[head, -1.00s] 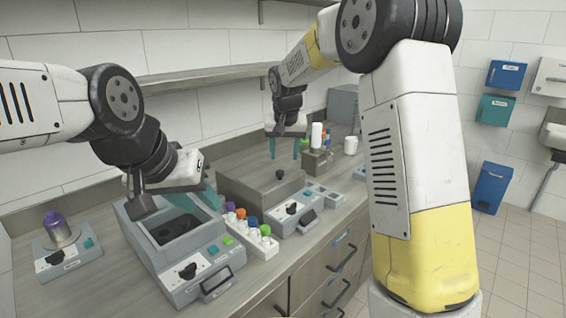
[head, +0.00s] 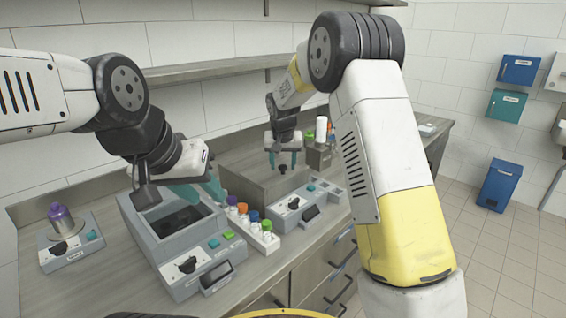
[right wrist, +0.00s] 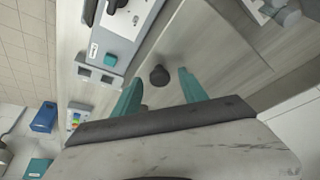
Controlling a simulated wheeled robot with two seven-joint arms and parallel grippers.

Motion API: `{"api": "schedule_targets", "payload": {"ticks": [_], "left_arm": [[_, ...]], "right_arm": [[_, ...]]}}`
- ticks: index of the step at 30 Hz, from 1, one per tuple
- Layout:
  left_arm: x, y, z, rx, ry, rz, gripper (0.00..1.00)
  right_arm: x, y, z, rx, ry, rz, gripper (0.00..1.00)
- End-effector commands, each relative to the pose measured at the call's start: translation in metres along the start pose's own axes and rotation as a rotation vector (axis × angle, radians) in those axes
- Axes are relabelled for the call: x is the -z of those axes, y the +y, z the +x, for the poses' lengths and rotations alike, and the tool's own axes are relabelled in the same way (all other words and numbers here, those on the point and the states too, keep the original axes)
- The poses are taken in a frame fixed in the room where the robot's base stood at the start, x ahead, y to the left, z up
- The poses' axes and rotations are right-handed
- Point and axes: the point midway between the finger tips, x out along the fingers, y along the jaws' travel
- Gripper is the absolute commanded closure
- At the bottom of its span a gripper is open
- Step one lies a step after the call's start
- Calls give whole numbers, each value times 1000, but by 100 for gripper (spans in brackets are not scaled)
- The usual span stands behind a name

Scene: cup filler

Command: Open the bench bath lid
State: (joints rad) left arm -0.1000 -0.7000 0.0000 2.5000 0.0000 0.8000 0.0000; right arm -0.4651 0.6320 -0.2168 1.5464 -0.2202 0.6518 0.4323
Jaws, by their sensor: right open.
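The bench bath (head: 262,190) is a grey box in the middle of the counter with a flat, shut lid. A dark round knob (head: 282,169) stands on the lid; the right wrist view also shows this knob (right wrist: 159,75). My right gripper (head: 283,158) is open, pointing down over the lid, with its teal fingers on either side of the knob. In the right wrist view the knob lies between and just beyond the fingertips, touching neither. My left gripper (head: 198,192) hangs over an open grey basin unit (head: 157,237); its finger gap is unclear.
A rack of capped vials (head: 262,243) stands between the two units. A purple-capped bottle (head: 61,219) sits on a small device at left. A dispenser block (head: 318,155) with bottles is behind my right gripper. A shelf (head: 210,70) runs along the wall.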

Motion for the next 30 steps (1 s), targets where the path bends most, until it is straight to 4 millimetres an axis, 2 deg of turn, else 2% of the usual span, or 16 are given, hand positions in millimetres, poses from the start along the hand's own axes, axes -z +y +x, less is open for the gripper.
{"api": "schedule_targets", "payload": {"ticks": [2,3,10,30], "left_arm": [[0,0,0,0,0,0,64],[0,0,0,0,0,0,64],[0,0,0,0,0,0,64],[0,0,0,0,0,0,64]], "right_arm": [[0,0,0,0,0,0,50],[0,0,0,0,0,0,53],[0,0,0,0,0,0,99],[0,0,-1,0,-1,0,100]]}}
